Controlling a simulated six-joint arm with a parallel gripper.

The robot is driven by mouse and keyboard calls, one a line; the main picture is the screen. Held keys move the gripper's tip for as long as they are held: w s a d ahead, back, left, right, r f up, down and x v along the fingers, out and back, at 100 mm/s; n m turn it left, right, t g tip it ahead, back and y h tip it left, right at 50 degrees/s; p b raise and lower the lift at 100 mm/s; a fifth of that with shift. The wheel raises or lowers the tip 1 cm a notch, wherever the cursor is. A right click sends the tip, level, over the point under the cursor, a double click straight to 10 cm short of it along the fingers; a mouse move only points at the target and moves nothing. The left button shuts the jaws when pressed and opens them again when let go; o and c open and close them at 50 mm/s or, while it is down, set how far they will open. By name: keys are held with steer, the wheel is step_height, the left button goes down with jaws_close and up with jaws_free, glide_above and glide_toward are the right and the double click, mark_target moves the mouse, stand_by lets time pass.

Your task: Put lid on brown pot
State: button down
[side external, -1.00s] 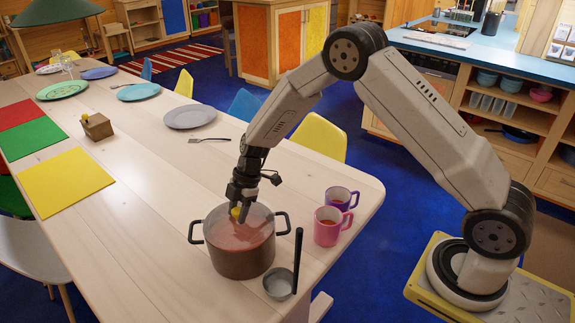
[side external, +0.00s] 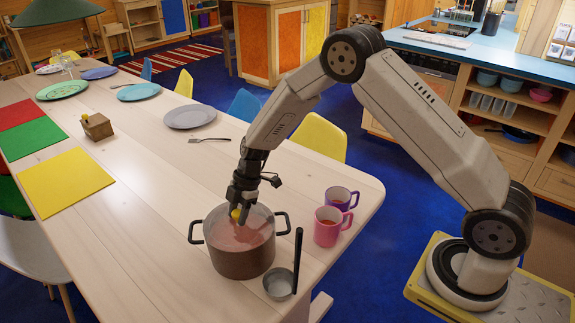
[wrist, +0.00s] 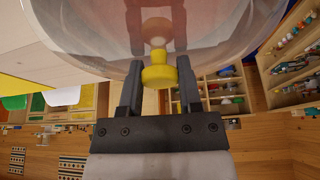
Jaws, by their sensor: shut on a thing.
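The brown pot (side external: 243,263) stands on the table near its front edge, with two dark handles and reddish contents. A clear glass lid (wrist: 100,42) with a yellow knob (wrist: 160,75) hangs from my gripper (wrist: 158,66). My gripper (side external: 240,207) is shut on the knob, which sits between the two fingers. In the side view the knob is over the pot's opening. The lid's clear edge is hard to make out there, so I cannot tell whether it touches the rim.
A ladle (side external: 280,284) leans at the pot's right front. A pink mug (side external: 327,228) and a purple mug (side external: 341,198) stand to the right. Plates, a fork (side external: 209,139), a small wooden box (side external: 97,127) and coloured mats lie farther back. The table left of the pot is clear.

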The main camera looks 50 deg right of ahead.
stand_by(0.3)
jaws_free()
steer(key=shift+f, duration=0.1)
steer(key=shift+r, duration=0.2)
steer(key=shift+r, duration=3.35)
steer(key=shift+s, duration=0.1)
steer(key=s+d+r+m+t+h, duration=0.1)
steer(key=s+d+r+m+h, duration=0.1)
steer(key=s+m, duration=0.6)
steer(key=s+d+r+m+t+h, duration=0.1)
steer(key=s+d+r+m+h, duration=0.1)
steer(key=s+m, duration=0.6)
steer(key=s+d+r, duration=0.1)
steer(key=s+d, duration=0.1)
steer(key=s, duration=0.3)
steer(key=shift+s+d+m, duration=0.25)
steer(key=shift+d+m, duration=0.05)
